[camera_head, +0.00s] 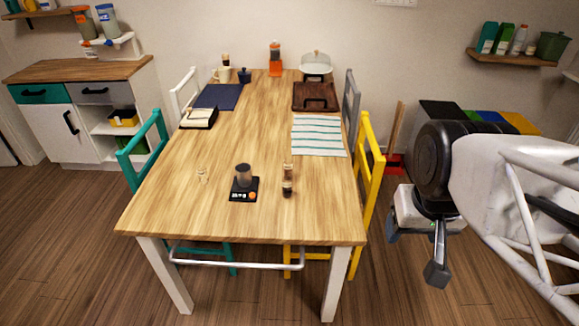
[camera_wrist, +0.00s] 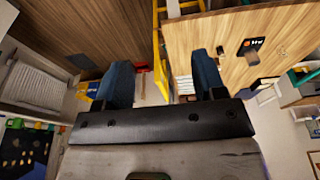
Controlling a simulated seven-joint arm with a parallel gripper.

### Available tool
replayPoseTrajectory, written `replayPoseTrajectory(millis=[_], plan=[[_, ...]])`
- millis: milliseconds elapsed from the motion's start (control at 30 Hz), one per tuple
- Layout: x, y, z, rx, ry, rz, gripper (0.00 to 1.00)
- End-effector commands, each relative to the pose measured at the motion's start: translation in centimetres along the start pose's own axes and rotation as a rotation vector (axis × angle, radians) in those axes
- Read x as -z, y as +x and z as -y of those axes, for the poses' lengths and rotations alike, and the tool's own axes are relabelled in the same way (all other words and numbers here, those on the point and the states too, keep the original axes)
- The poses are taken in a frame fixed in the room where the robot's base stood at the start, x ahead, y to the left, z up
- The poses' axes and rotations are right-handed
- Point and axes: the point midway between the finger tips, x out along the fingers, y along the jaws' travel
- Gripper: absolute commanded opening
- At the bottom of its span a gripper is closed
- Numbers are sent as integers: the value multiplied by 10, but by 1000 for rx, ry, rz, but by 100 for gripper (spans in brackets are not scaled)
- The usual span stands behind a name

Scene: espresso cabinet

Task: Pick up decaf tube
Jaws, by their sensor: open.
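A slim clear tube with dark contents (camera_head: 287,182) stands upright on the wooden table, right of the scale. A smaller clear tube or glass (camera_head: 202,176) stands left of the scale and looks nearly empty. No label is readable, so I cannot tell which is the decaf tube. My gripper (camera_head: 414,255) is open and empty, off the table's right side and well apart from both. In the wrist view, my gripper's two blue fingers (camera_wrist: 163,78) are spread with nothing between them.
A black scale (camera_head: 244,195) bearing a dark cup (camera_head: 243,173) sits between the tubes. A yellow chair (camera_head: 370,170) stands at the table's right edge, between my gripper and the table. A striped cloth (camera_head: 319,136) and brown tray (camera_head: 316,97) lie farther back. The table's middle is clear.

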Motion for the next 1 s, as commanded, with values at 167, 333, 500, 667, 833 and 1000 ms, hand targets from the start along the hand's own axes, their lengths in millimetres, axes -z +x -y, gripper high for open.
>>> replayPoseTrajectory(millis=[167,333,500,667,833,1000], plan=[[6,2,2,13,16,14,64],[19,9,10,52,63,52,64],[42,19,21,109,136,111,64],[67,32,34,170,218,177,64],[93,48,47,231,307,246,64],[120,65,61,288,396,317,64]])
